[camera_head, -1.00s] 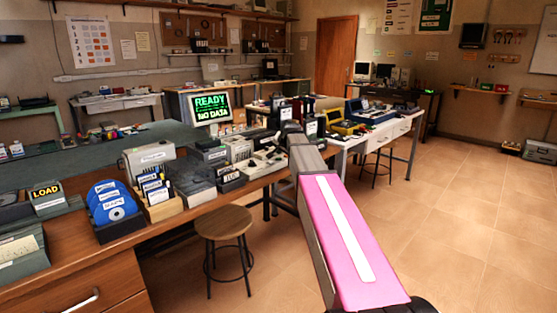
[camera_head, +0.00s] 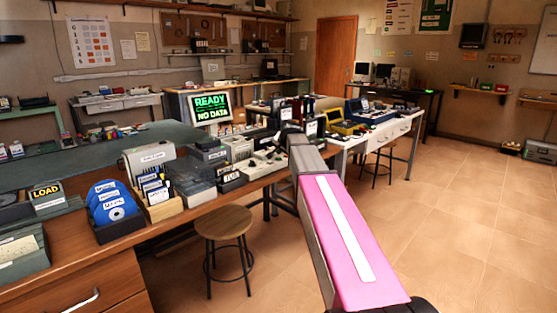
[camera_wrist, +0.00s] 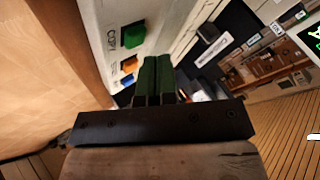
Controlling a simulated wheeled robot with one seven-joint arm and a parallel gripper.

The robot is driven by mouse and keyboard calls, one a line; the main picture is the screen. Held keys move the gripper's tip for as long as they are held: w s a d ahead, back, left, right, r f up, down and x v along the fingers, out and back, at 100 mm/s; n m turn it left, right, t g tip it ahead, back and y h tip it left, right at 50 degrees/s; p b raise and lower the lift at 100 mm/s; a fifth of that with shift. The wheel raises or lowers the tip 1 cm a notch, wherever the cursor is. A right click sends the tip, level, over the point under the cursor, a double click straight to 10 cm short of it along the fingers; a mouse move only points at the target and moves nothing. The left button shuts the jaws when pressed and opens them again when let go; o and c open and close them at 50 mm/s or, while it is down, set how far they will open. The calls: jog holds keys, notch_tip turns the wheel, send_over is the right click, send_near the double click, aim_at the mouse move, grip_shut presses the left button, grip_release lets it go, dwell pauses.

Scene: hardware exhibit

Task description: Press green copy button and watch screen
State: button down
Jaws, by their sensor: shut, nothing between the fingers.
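The green copy button (camera_wrist: 134,34) sits on a pale panel in the wrist view, beside the printed word COPY. My gripper (camera_wrist: 157,60) is shut and empty. In the wrist view its green fingertips appear just below and to the right of the green button; I cannot tell the distance to the panel. The screen (camera_head: 211,107) stands on the bench in the head view and reads READY, NO DATA in green. A part of a screen with green marks shows at the right edge of the wrist view (camera_wrist: 312,38). My arm hides the gripper and button in the head view.
An orange button (camera_wrist: 129,64) and a blue button (camera_wrist: 127,80) lie below the green one. Boxes, blue discs (camera_head: 112,203) and a LOAD sign (camera_head: 47,196) crowd the wooden bench. A stool (camera_head: 223,223) stands before it. The tiled floor at right is clear.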

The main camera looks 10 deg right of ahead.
jog(key=shift+f, duration=0.1)
jog(key=shift+f, duration=0.25)
jog(key=shift+f, duration=0.4)
dwell(0.7)
jog(key=shift+r, duration=0.8)
jog(key=shift+r, duration=2.45)
jog(key=shift+s, duration=0.1)
